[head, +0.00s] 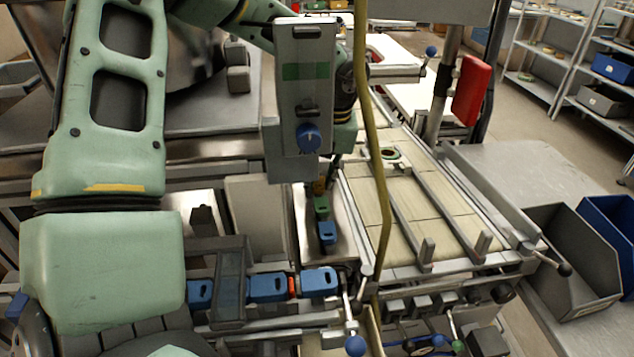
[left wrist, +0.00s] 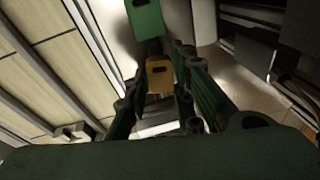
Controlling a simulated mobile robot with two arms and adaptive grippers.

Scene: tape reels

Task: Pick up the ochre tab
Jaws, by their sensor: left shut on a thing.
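The ochre tab (head: 319,187) is a small upright piece at the far end of a short row on a shiny metal plate (head: 343,215). A green tab (head: 321,207) and a blue tab (head: 327,233) follow it toward me. In the left wrist view the ochre tab (left wrist: 160,78) shows a dark slot and sits between the fingers of my left gripper (left wrist: 158,92). The green tab (left wrist: 146,18) is just beyond it. My left gripper (head: 329,180) is shut on the ochre tab, partly hiding it. I cannot tell whether the tab is lifted off the plate.
A tiled bed with metal rails (head: 400,205) lies right of the plate. Larger blue blocks (head: 319,281) stand in a row in front. An ochre hose (head: 375,130) hangs close beside my left gripper. A grey bin (head: 570,262) stands at the right.

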